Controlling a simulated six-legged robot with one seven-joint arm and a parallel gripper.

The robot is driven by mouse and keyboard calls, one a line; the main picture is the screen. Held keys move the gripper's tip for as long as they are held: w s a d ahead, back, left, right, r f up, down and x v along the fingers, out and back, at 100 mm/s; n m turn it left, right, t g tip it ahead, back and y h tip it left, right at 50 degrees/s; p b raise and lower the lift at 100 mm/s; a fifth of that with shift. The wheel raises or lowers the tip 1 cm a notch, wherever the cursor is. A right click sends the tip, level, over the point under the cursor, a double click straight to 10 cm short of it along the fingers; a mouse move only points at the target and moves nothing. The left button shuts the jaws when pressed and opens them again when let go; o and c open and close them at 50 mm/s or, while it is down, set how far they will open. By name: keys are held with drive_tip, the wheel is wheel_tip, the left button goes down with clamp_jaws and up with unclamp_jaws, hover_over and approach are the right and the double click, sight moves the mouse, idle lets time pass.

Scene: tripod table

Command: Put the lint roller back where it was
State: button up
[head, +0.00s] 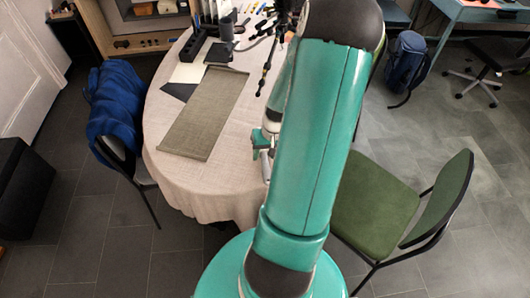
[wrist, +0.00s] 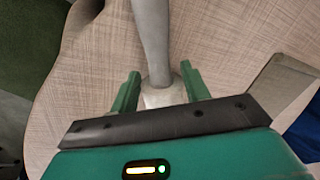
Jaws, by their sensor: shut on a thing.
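The lint roller (wrist: 152,35) is between my gripper's two green fingers in the wrist view. Its pale grey handle points away to the top of the picture, and its whitish part (wrist: 163,96) lies between the fingers. My gripper (wrist: 160,88) is shut on it, over the cloth-covered table (wrist: 235,45). The height above the cloth cannot be told. In the head view my arm hides most of the gripper (head: 262,140), which is over the table's right front part. The roller is largely hidden there.
A grey-green mat (head: 205,115) lies left of my gripper on the table (head: 222,185). Dark holders and small tools (head: 215,38) stand at the back. A chair with a blue jacket (head: 118,105) is left; a green chair (head: 375,205) is right. The table's front is clear.

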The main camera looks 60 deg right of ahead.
drive_tip(key=shift+f, duration=0.1)
drive_tip(key=o, duration=1.2)
wheel_tip(320, 180, up, 12)
drive_tip(key=s+d, duration=0.2)
drive_tip(key=w+a+r+n+h, duration=0.1)
drive_tip(key=w+a+r+n, duration=0.1)
drive_tip(key=w+a+r, duration=0.5)
drive_tip(key=w+a+r+n+h, duration=0.15)
drive_tip(key=a+r, duration=0.35)
drive_tip(key=a, duration=0.5)
drive_tip(key=s+a+r+n+t, duration=0.1)
drive_tip(key=a+r, duration=0.2)
drive_tip(key=a, duration=0.2)
drive_tip(key=s+a+r+n+t, duration=0.1)
drive_tip(key=s+a+r+n, duration=0.1)
drive_tip(key=a, duration=0.4)
drive_tip(key=s+a+r+n+t+y, duration=0.1)
drive_tip(key=s+a+r+n+t, duration=0.1)
drive_tip(key=a+r, duration=0.2)
drive_tip(key=shift+s+a, duration=0.2)
drive_tip(key=shift+a, duration=0.8)
